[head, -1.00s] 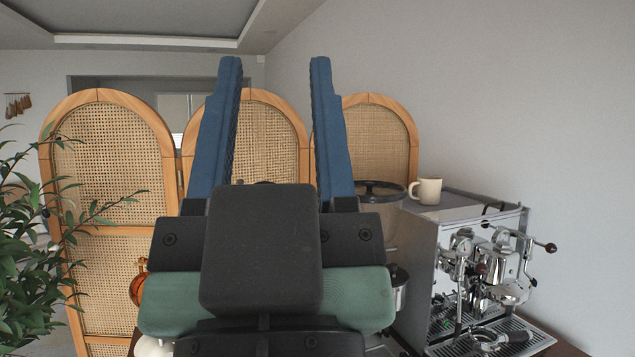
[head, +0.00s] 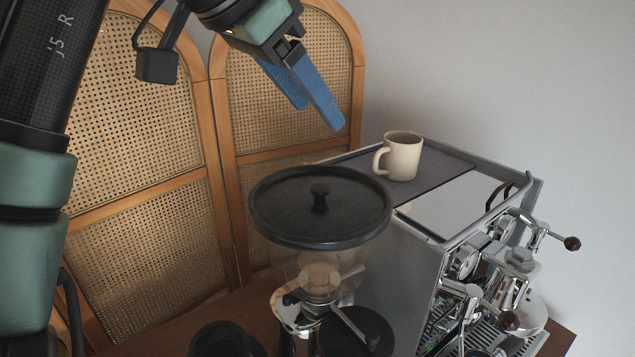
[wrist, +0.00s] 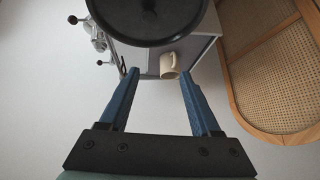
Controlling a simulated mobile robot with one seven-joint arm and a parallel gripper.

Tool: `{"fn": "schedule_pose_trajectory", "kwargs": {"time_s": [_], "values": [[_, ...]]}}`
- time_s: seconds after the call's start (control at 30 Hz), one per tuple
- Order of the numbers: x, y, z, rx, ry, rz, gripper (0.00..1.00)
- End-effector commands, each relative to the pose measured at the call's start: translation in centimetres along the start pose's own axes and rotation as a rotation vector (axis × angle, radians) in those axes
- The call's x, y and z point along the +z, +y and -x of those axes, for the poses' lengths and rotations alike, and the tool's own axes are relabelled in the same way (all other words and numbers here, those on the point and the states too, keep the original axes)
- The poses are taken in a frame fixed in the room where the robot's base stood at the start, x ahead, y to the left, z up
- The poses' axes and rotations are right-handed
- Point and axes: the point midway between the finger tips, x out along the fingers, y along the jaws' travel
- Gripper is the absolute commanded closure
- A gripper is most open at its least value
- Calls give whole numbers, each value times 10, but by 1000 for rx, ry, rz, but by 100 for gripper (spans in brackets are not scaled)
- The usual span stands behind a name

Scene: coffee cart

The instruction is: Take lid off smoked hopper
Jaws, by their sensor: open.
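The smoked hopper (head: 300,262) is a see-through cone on the grinder, holding something pale low inside. Its round black lid (head: 275,208) with a small knob (head: 320,194) sits on top of it. The lid (wrist: 120,22) also shows at the top of the wrist view, cut by the frame edge, with its knob (wrist: 148,5). My gripper (head: 322,116) is open and empty, above and behind the lid in the head view, apart from it. In the wrist view my blue fingers (wrist: 160,78) are spread wide with nothing between them.
A cream mug (head: 403,158) stands on the dark mat on top of the espresso machine (head: 440,207), right of the hopper. Rattan screens (head: 140,120) stand behind. A dark round container (head: 222,340) is at the front left. Free air lies above the lid.

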Motion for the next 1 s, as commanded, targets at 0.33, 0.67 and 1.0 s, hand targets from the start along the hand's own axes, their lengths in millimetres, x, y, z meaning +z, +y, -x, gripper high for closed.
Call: {"fn": "schedule_pose_trajectory", "kwargs": {"time_s": [0.33,0.67,1.0], "values": [[38,3,39,129,-172,31,36],[46,9,-14,125,-171,34,36],[55,14,-44,125,-170,33,36]]}}
